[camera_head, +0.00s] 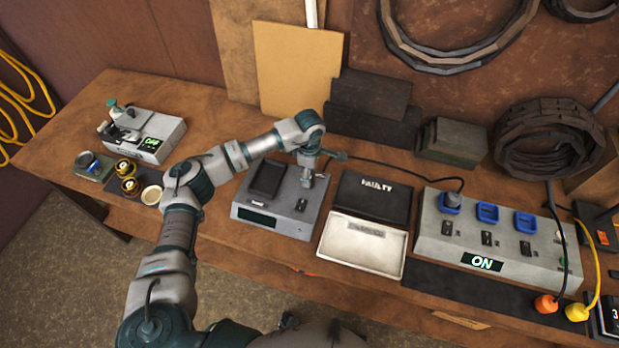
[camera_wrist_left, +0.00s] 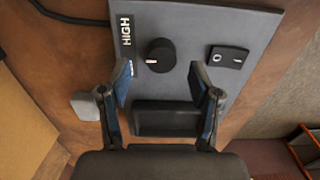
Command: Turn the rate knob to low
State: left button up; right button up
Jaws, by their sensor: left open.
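The round black rate knob (camera_wrist_left: 160,55) is on the top of a grey device (camera_wrist_left: 185,20) in the left wrist view. Its pale mark is on the lower-left part of the knob. A "HIGH" label (camera_wrist_left: 125,32) is left of the knob. My left gripper (camera_wrist_left: 161,80) is open, with its fingertips apart on either side and just below the knob in that picture; contact cannot be told. In the head view the gripper (camera_head: 312,172) is over the right part of the grey device (camera_head: 245,195), and the knob cannot be made out. My right gripper is not in view.
A black rocker switch (camera_wrist_left: 228,57) is right of the knob. An open black case (camera_head: 372,205) stands right of the device, then a power box (camera_head: 500,238) reading "ON" with cables. A second device (camera_head: 150,130) is at the far left. Dark blocks (camera_head: 370,105) stand behind.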

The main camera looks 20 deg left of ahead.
pick_arm(q)
notch_tip(320, 180, up, 9)
jog(key=shift+f, duration=0.2)
jog(key=shift+w, duration=0.1)
dwell(0.4)
